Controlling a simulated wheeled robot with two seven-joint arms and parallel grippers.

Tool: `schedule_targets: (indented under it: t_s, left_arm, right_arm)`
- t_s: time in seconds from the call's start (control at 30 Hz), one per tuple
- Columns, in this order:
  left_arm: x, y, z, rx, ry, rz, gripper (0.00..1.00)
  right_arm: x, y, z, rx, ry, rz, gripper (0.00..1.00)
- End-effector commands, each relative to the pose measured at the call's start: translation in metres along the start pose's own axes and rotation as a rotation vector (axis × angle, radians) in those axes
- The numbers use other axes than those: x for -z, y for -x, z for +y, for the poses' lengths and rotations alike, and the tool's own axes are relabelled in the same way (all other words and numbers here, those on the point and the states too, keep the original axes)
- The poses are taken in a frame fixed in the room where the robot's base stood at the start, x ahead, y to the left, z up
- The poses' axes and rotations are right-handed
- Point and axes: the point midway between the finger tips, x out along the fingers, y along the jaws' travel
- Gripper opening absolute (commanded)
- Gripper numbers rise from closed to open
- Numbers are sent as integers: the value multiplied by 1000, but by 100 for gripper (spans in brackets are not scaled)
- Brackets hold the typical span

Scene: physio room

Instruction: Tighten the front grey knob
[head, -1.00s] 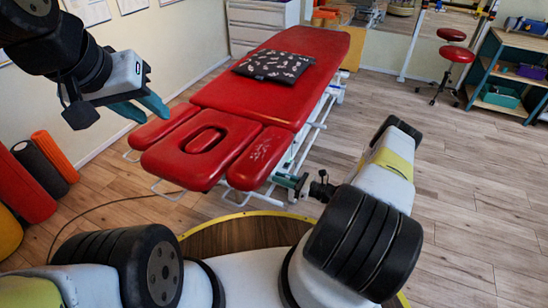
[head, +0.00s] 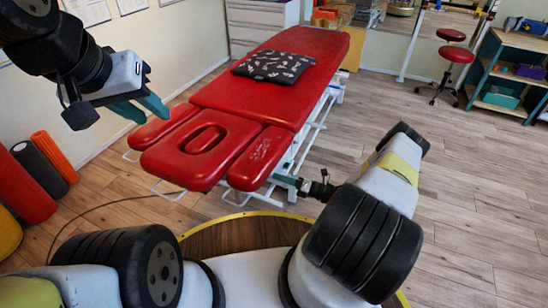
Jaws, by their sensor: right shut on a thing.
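The red treatment table (head: 225,152) stands in front of me, its split head end nearest me. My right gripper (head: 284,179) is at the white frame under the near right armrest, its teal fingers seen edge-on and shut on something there. The front grey knob cannot be made out; the fingers and the armrest seem to hide it. My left gripper (head: 143,106) is in the air left of the table's head end, its two teal fingers apart and empty.
A dark patterned pillow (head: 273,67) lies on the table. Foam rollers (head: 45,158) stand by the left wall. A red stool (head: 455,60) and a shelf unit (head: 503,75) are at the right. The floor right of the table is clear.

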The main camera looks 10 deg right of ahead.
Motion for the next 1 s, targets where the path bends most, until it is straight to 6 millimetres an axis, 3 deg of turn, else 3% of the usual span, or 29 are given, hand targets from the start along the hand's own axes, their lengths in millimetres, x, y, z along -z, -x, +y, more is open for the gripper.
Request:
schedule_targets:
  t_s: [0.6,1.0]
  left_arm:
    - [0,0,0,0,0,0,31]
    - [0,0,0,0,0,0,31]
  right_arm:
    - [1,1,-4,3,-541,1,0]
    - [2,1,-4,3,-711,0,0]
